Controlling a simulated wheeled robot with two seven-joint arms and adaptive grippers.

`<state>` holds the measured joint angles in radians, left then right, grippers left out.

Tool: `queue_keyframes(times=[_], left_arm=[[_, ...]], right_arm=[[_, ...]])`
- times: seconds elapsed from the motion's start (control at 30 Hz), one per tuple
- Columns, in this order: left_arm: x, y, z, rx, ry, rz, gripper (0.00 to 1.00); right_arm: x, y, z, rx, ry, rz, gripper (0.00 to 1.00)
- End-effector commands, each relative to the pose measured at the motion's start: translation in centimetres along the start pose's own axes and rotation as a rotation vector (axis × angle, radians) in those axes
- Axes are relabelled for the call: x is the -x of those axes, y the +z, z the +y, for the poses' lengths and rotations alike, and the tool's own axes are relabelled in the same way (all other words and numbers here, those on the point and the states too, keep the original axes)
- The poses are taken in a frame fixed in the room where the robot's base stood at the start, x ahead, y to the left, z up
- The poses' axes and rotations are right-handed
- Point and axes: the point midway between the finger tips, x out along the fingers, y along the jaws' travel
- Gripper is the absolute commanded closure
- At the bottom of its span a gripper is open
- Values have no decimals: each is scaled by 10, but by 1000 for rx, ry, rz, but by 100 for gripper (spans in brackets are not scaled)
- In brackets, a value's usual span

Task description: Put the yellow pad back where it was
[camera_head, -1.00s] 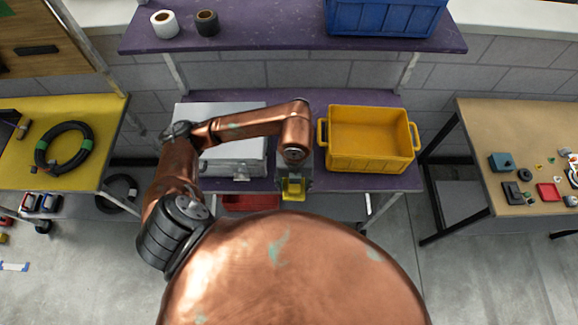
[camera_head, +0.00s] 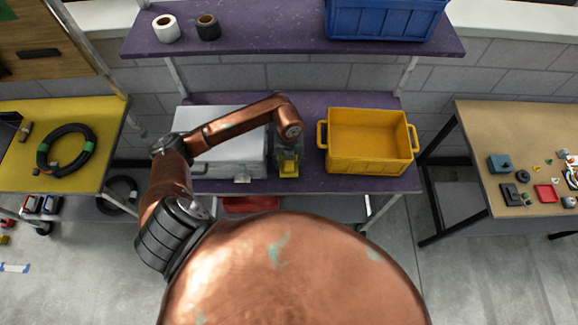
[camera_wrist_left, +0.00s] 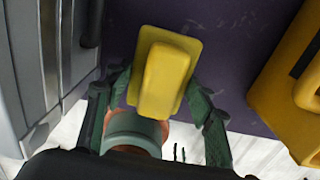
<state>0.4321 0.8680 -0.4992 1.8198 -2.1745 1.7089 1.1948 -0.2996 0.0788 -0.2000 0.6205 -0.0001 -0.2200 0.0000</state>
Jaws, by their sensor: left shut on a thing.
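My left gripper (camera_head: 288,166) is over the front part of the purple bench, between the silver case and the yellow crate. It is shut on the yellow pad (camera_head: 289,171). In the left wrist view, the yellow pad (camera_wrist_left: 166,78) is a flat plate with a raised block on it, and it lies between the two green-grey fingers of the left gripper (camera_wrist_left: 160,88). The purple bench top shows behind the pad; I cannot tell whether the pad touches it. My right gripper is not in view.
A silver case (camera_head: 212,180) stands close on the left of the gripper, partly behind my arm. A yellow crate (camera_head: 370,158) stands close on the right. A purple shelf (camera_head: 270,43) with tape rolls and a blue crate (camera_head: 385,22) is above. Bare bench (camera_head: 318,183) lies between.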

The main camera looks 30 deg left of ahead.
Motion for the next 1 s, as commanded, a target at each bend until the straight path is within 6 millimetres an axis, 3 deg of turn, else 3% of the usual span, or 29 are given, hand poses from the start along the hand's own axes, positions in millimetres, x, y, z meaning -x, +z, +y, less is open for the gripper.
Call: queue_keyframes(times=[0.13,0.5,0.53,0.77,1.0], left_arm=[[-20,-3,0,-1,0,6,73],[-27,-2,0,-2,0,2,73],[-26,-2,0,-2,0,2,49],[-26,-2,0,-2,0,3,33],[-25,-2,0,-2,0,3,32]], right_arm=[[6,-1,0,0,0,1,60],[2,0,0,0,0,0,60],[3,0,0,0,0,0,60],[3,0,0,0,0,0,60],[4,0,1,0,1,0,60]])
